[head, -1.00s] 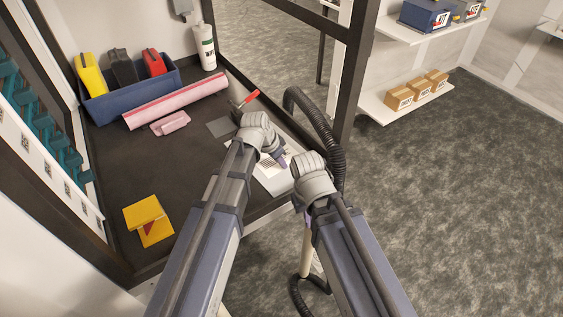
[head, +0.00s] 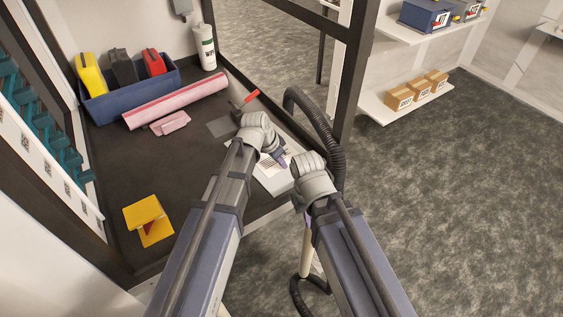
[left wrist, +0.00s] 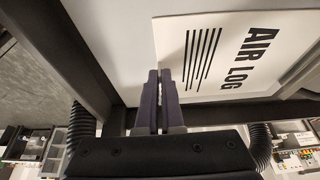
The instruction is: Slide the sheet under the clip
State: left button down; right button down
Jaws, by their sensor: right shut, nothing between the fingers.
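The sheet is white with the print AIR LOG and black lines, and lies over a pale surface in the left wrist view (left wrist: 215,70). In the head view the sheet (head: 270,163) shows partly beyond my left gripper. My left gripper (left wrist: 159,75) has its fingers nearly together at the sheet's near corner, and looks shut on it; the fingers hide that corner. It also shows in the head view (head: 281,162). I cannot make out the clip. My right gripper (head: 307,214) is shut and empty, lower, to the right of the bench edge, largely hidden by its wrist.
A black hose (head: 330,130) hangs near my grippers.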

pick_arm(q)
jog(key=c, duration=1)
grip_release()
jog(key=p+v, duration=0.7)
jog(key=shift+s+a+r, duration=0.1)
jog(key=shift+a+r, duration=0.05)
jog(key=shift+r, duration=0.15)
